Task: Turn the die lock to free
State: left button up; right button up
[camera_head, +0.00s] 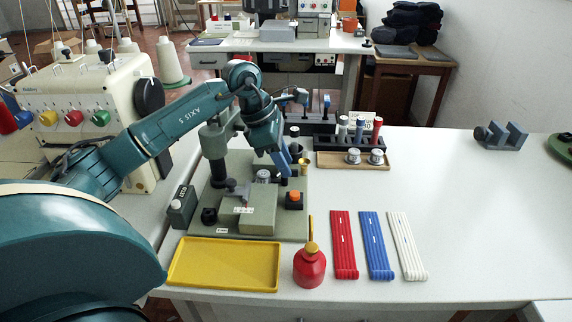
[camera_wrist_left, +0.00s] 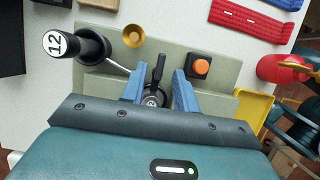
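My left gripper (camera_wrist_left: 158,90) is open, with its blue fingers pointing down at the grey-green machine base (camera_wrist_left: 215,102). A black lever (camera_wrist_left: 157,70) on a round metal-centred pivot, seemingly the die lock, shows between the fingers in the left wrist view. There are gaps between it and both fingers, and no grip shows. In the head view the left gripper (camera_head: 283,163) is over the back right of the base (camera_head: 218,231) and hides the lever. Any free or locked marking cannot be read. My right gripper is not in view.
An orange button (camera_head: 295,196) on a black block and a brass cup (camera_head: 304,164) are close to the gripper. A black cylinder marked 12 (camera_wrist_left: 88,46) stands beside it. A yellow tray (camera_head: 222,282) and red oil can (camera_head: 310,268) are in front.

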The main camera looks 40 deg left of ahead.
pick_arm(q)
jog(key=shift+w+d+f, duration=0.2)
jog(key=shift+d+f, duration=0.05)
jog(key=shift+f, duration=0.4)
jog(key=shift+c, duration=0.4)
grip_shut()
